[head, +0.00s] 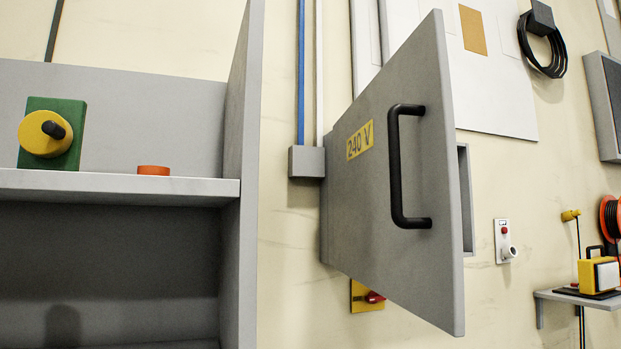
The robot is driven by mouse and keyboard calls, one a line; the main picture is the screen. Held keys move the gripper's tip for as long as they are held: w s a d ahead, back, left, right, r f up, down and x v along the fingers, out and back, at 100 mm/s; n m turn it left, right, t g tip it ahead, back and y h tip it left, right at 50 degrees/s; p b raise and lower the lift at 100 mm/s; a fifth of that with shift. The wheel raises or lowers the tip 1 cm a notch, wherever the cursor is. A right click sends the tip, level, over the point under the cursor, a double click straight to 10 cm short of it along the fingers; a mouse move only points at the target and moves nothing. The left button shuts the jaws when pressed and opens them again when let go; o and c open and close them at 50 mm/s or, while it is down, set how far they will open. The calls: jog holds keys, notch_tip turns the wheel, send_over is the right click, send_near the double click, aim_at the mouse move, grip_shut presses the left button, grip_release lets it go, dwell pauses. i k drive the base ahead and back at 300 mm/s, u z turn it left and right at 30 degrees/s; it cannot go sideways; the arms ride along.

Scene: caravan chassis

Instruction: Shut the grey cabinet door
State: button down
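The grey cabinet door (365,205) stands open in the middle of the head view, swung out from the wall toward me. It carries a yellow "240 V" label (360,140) and a black bar handle (396,168) near its free edge. Its hinge side is at the left, next to a small grey box on the wall. Part of the grey cabinet body (465,200) shows behind the door's right edge; most of the cabinet and its inside are hidden by the door. My gripper is not in view.
A grey shelf unit (240,190) stands close at the left, holding a green and yellow switch (50,134) and an orange disc (153,170). At the right, a small wall shelf (580,298) bears a yellow lamp (598,273). A black cable coil (543,45) hangs above.

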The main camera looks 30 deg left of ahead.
aim_at(398, 225)
jog(key=u, duration=1.2)
jog(key=i, duration=0.5)
jog(key=z, duration=1.55)
jog(key=k, duration=0.9)
jog(key=u, duration=1.2)
